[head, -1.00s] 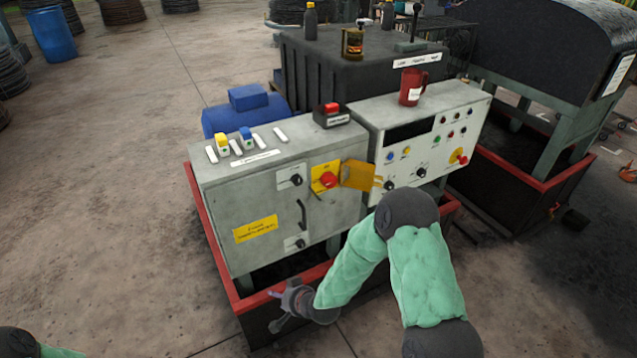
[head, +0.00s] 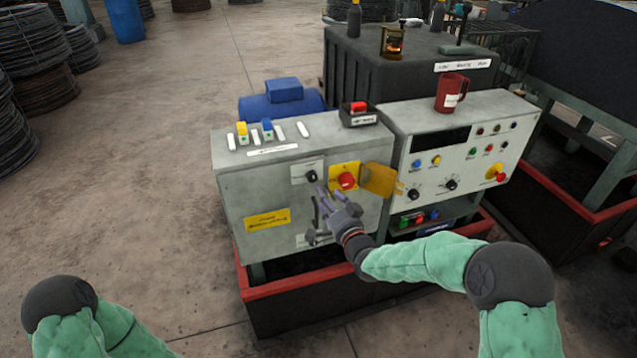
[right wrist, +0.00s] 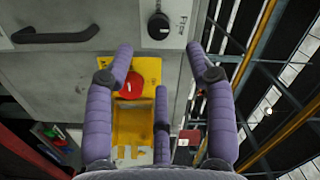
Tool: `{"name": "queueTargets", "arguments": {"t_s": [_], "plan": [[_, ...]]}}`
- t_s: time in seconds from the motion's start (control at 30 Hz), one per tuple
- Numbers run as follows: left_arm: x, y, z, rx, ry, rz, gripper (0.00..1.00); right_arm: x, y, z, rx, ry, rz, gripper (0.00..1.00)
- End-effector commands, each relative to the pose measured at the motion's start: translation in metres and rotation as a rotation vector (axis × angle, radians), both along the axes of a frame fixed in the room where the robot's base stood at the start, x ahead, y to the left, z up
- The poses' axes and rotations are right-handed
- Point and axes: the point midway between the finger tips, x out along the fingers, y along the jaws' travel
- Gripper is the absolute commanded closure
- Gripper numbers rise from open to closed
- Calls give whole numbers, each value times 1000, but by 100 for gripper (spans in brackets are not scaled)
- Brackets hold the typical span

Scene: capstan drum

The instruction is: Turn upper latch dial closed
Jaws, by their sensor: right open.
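The upper latch dial (head: 311,176) is a small black knob on a white plate, high on the grey cabinet door (head: 240,200). In the right wrist view the dial (right wrist: 158,26) lies ahead, between the lines of the fingers and beyond their tips. My right gripper (head: 325,199) is open and empty, just below and in front of the dial, apart from it as far as I can tell. It partly covers the black door handle, which shows in the right wrist view (right wrist: 55,36). My left arm shows at the bottom left; its gripper is out of view.
A red knob (head: 347,180) on a yellow plate sits right of the dial, with an open yellow flap (head: 379,181) beside it. The white control panel (head: 470,160) adjoins on the right. A red-rimmed tray (head: 262,291) stands below the cabinet.

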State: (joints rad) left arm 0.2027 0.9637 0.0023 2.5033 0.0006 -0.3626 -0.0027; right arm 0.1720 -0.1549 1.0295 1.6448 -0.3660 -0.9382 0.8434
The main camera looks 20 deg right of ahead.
Motion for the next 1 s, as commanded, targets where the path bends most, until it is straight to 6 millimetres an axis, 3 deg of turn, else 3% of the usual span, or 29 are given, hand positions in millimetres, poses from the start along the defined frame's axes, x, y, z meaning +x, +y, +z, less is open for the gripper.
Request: {"name": "queueTargets", "arguments": {"t_s": [0.3,0.5,0.93,1.0], "plan": [[0,0,-14,0,0,0,60,57,8,-2,0,0,0,45],[0,0,-19,0,0,0,60,79,11,-2,-1,3,1,45],[0,0,-20,0,0,0,60,87,11,-1,-1,2,0,45],[0,0,-20,0,0,0,60,87,11,-1,-1,2,0,62]]}}
